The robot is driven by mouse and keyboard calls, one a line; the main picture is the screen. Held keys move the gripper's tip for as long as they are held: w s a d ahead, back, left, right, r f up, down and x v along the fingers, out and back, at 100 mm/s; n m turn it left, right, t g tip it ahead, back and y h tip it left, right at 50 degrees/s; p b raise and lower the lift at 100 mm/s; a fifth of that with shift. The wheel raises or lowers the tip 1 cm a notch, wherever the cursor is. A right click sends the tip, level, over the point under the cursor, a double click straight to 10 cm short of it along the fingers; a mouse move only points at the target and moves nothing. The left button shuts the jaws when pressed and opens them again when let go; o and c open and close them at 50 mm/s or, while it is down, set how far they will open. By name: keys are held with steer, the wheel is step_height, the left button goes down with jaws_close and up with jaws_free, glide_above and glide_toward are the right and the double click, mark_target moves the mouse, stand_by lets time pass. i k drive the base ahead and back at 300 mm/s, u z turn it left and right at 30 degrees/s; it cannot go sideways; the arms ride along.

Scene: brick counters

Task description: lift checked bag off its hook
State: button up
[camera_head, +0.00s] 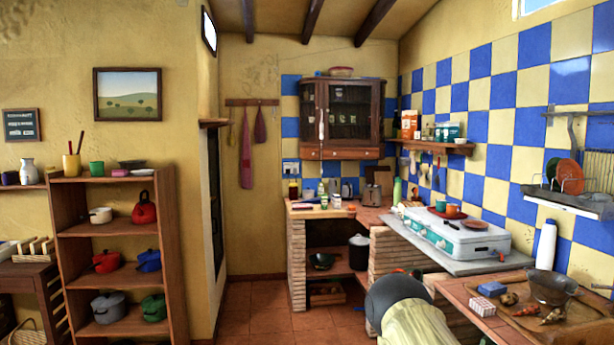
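A wooden hook rail (251,102) is on the yellow back wall, left of the dark cabinet. A long pinkish-red cloth (246,155) hangs from it. To its right hangs a shorter maroon, bag-like item (260,126). A thin yellowish item (231,136) hangs at the left end. The maroon item has a bag's shape, but it is too small to make out checks, so I cannot tell for sure which item is the checked bag. My gripper is not clearly visible.
A wooden shelf (118,231) with several pots stands at left. A brick counter (298,262) stands right of the hanging items, below the cabinet (343,117). Tiled floor (258,312) is clear before the hook wall. A white stove (455,236) sits at right.

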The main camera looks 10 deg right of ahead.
mark_target(260, 132)
steer(key=z, duration=0.15)
steer(key=i, duration=4.4)
steer(key=u, duration=0.35)
steer(key=i, duration=1.6)
steer(key=u, duration=0.3)
